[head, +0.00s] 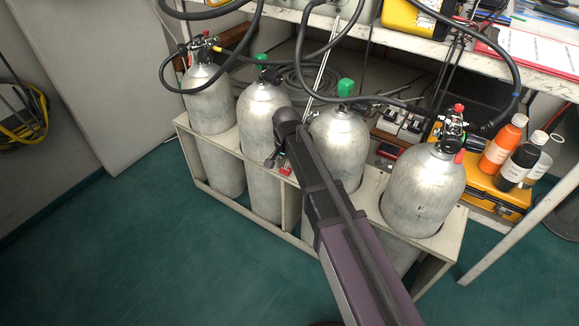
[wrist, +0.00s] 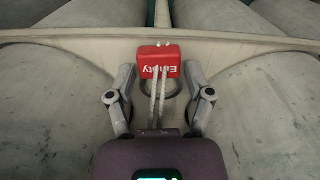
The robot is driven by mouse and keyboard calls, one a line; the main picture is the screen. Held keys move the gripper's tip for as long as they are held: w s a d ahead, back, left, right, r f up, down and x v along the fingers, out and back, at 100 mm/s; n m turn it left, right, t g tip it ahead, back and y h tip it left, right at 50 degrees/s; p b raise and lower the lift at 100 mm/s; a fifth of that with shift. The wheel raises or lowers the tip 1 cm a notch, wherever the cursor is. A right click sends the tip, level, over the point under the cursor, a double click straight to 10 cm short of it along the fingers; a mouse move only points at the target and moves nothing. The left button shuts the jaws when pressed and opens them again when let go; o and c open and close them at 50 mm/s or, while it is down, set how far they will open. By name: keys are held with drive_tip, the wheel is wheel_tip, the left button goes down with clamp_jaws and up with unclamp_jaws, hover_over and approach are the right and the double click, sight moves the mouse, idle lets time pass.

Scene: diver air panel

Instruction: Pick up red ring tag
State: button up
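The red tag (wrist: 158,58) lies on the pale ledge of the rack between two cylinders in the wrist view. It has white lettering that reads "Empty" upside down. Two white cord strands run from it toward my palm, and a grey ring (wrist: 174,92) shows partly behind them. In the head view a small red patch of the tag (head: 286,171) shows beside my gripper (head: 277,160). In the wrist view my gripper (wrist: 159,74) is open, with one finger on each side of the tag and visible gaps to both. Whether the cords touch my palm is unclear.
Grey cylinders (head: 415,195) stand in a pale rack (head: 205,147), close on both sides of my gripper. Black hoses arch above them. Bottles (head: 502,145) stand on a yellow case (head: 485,190) at the right. The green floor (head: 130,230) in front is clear.

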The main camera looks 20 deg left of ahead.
sight(286, 168)
drive_tip(key=c, duration=0.5)
drive_tip(key=shift+o, duration=0.2)
drive_tip(key=shift+r, duration=0.15)
wheel_tip(286, 168, up, 3)
drive_tip(key=p, duration=0.3)
drive_tip(key=shift+r+p, duration=0.2)
drive_tip(key=shift+p, duration=0.2)
drive_tip(key=s+d+r+p, duration=0.1)
drive_tip(key=s+d, duration=0.7)
drive_tip(key=s, duration=0.6)
drive_tip(key=shift+r, duration=0.15)
